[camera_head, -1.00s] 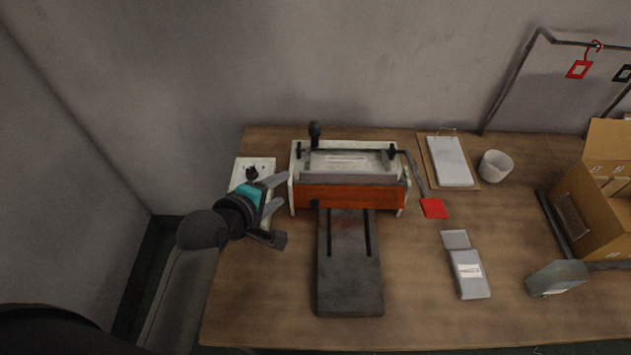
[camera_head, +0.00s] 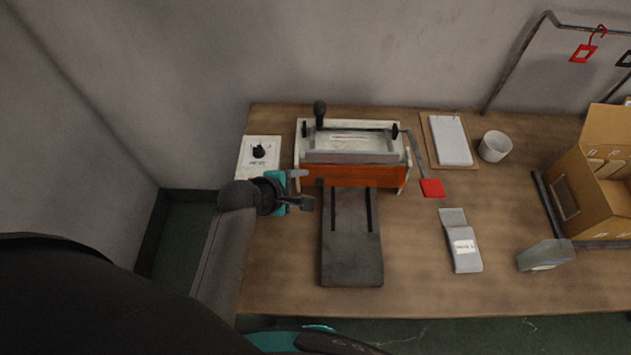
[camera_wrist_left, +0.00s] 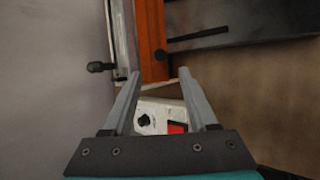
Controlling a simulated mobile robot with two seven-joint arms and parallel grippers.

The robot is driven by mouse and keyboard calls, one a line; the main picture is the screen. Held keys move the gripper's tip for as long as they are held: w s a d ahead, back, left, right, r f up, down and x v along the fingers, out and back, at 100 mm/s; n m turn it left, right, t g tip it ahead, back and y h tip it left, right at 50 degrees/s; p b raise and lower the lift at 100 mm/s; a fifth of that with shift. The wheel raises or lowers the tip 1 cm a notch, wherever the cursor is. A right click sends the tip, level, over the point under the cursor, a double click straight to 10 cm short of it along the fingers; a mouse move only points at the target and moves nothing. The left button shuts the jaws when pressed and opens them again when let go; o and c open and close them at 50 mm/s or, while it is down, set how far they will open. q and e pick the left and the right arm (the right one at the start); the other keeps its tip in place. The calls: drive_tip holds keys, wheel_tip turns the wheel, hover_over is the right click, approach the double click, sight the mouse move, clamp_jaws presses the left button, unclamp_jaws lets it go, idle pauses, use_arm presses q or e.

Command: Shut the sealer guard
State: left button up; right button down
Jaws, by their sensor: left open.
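The sealer (camera_head: 350,140) stands at the back of the table, with a pale body and an orange front panel that may be its guard (camera_head: 365,177). The orange panel also shows in the left wrist view (camera_wrist_left: 152,38). I cannot tell from these frames how far the guard is open. A black knob (camera_head: 320,108) stands up at its back left. My left gripper (camera_head: 306,188) is open and empty, close to the left end of the orange panel. In the left wrist view its two fingers (camera_wrist_left: 160,95) are spread below the sealer's end. My right gripper is not in view.
A white control box (camera_head: 259,157) with a dial sits left of the sealer. A dark slotted plate (camera_head: 351,260) lies in front. A red-ended tool (camera_head: 432,188), clipboard (camera_head: 450,140), cup (camera_head: 495,146), grey pouch (camera_head: 461,250) and cardboard box (camera_head: 578,200) are to the right.

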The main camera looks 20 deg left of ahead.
sight(319, 181)
use_arm(q)
drive_tip(key=b+x, duration=0.1)
drive_tip(key=x, duration=0.7)
drive_tip(key=shift+b, duration=0.3)
clamp_jaws()
idle(0.3)
